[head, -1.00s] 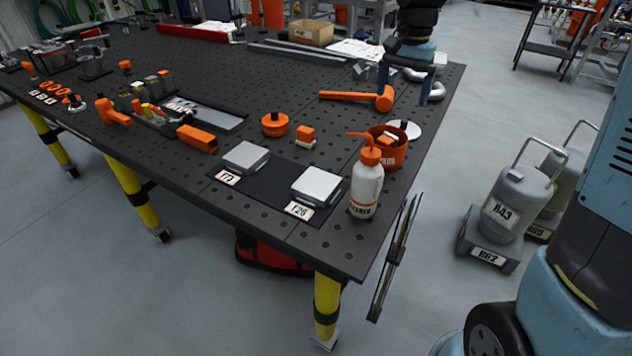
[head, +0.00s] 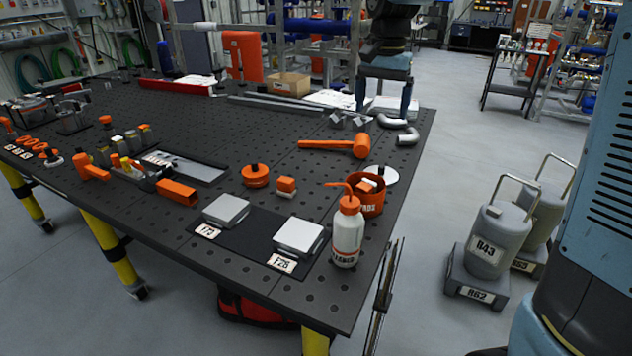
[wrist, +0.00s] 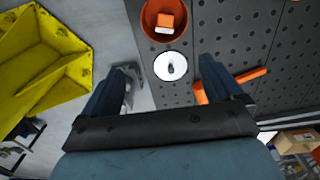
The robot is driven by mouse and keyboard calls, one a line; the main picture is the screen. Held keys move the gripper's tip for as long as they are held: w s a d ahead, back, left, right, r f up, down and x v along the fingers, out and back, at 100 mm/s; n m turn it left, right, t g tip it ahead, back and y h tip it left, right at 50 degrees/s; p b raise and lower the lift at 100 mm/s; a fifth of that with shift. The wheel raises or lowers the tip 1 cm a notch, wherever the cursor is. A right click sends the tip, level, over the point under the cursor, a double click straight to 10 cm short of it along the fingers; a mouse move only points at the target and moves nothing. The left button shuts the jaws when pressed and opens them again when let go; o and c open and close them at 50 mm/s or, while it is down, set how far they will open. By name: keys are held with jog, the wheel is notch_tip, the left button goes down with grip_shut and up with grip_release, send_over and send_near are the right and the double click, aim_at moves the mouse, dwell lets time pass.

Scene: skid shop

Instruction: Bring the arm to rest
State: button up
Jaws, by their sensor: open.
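My gripper (head: 384,104) shows at the upper middle of the head view, pointing down with its two blue fingers apart and nothing between them. It appears above the far right part of the black perforated bench (head: 262,135), clear of the top. In the wrist view my gripper (wrist: 165,75) is also open and empty. A white disc with a dark knob (wrist: 170,66) shows between the fingers, well below. An orange mallet (wrist: 245,77) lies on the bench beyond the right finger, partly hidden by it. An orange bowl (wrist: 150,33) holding an orange and white block is at the top.
A white bottle with an orange spout (head: 348,235) stands at the bench's near right corner, beside two scale-like plates. Grey pipe elbows (head: 393,122) lie near the right edge. Grey canisters (head: 492,243) stand on the floor at right. A yellow bin (wrist: 45,65) shows in the wrist view.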

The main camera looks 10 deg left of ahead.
jog(key=s+d+r+n+t, duration=0.2)
jog(key=s+d+r+t, duration=0.1)
jog(key=s+d, duration=0.9)
jog(key=s+d+f+n+t, duration=0.1)
jog(key=s+d+f, duration=0.1)
jog(key=s, duration=0.5)
jog(key=s+d+f+n+t, duration=0.1)
jog(key=s+d, duration=0.1)
jog(key=s, duration=0.5)
jog(key=shift+d+f+t, duration=0.3)
jog(key=shift+d+f, duration=0.05)
jog(key=shift+d, duration=0.05)
